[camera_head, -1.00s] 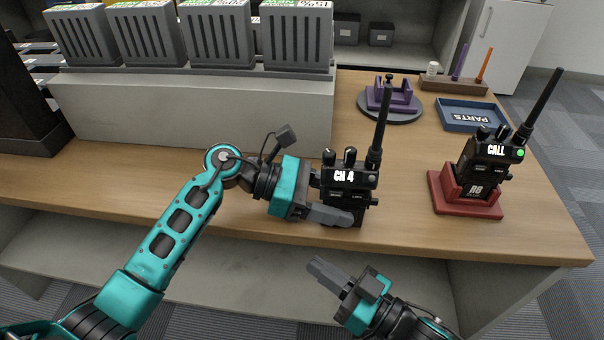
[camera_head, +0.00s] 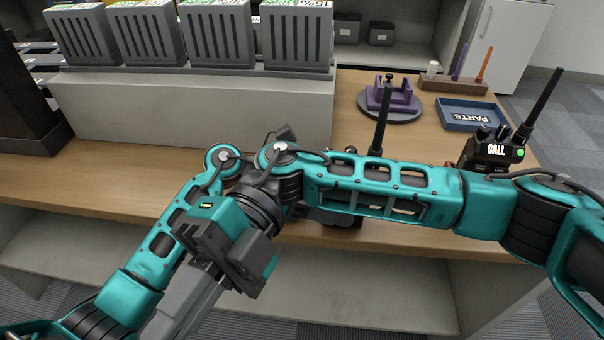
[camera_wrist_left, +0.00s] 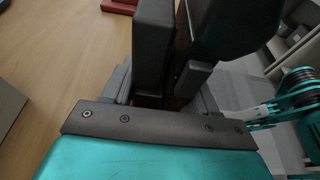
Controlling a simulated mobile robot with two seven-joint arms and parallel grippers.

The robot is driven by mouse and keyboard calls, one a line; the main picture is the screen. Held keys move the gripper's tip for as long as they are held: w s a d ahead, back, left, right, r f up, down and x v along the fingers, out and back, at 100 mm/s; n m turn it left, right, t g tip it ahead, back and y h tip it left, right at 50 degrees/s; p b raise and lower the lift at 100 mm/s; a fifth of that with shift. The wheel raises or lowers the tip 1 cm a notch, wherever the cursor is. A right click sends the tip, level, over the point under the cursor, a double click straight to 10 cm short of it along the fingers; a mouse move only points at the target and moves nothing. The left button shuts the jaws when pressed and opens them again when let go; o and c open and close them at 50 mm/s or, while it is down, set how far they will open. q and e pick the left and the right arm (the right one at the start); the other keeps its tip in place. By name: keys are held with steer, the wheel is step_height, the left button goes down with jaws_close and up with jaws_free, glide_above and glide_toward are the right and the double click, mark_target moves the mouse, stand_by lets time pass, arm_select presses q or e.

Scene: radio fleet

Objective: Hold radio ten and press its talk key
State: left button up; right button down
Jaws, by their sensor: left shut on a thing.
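The held black radio is mostly hidden behind my right arm in the head view; its antenna (camera_head: 381,120) stands up above that arm. My left gripper (camera_wrist_left: 170,60) shows in the left wrist view, shut on the dark radio body. In the head view its jaws are covered by my right arm. The radio's talk key and label are not visible. My right gripper (camera_head: 190,295) hangs at the lower left in front of my left arm, fingers pointing down-left, away from the radio. I cannot tell whether its fingers are apart.
Another radio (camera_head: 490,150), its display reading CALL, stands at the right, its lower part covered by my right arm. A purple fixture on a round grey base (camera_head: 391,107) and a blue PARTS tray (camera_head: 471,114) are behind. Grey bins (camera_head: 297,40) line the back left.

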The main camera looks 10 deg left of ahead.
arm_select(q)
steer(key=shift+f, duration=0.1)
arm_select(e)
steer(key=w+d+f+n+t+h, duration=0.2)
steer(key=w+f+n+t+h, duration=0.35)
steer(key=n+t, duration=0.7)
steer(key=w+d+r+n+t+h, duration=0.1)
steer(key=w+r+n+t+h, duration=0.5)
steer(key=w+n, duration=0.7)
step_height(320, 180, up, 3)
steer(key=t, duration=0.2)
steer(key=shift+w+d+t, duration=0.15)
steer(key=shift+t, duration=0.2)
steer(key=shift+n, duration=0.25)
steer(key=x, duration=1)
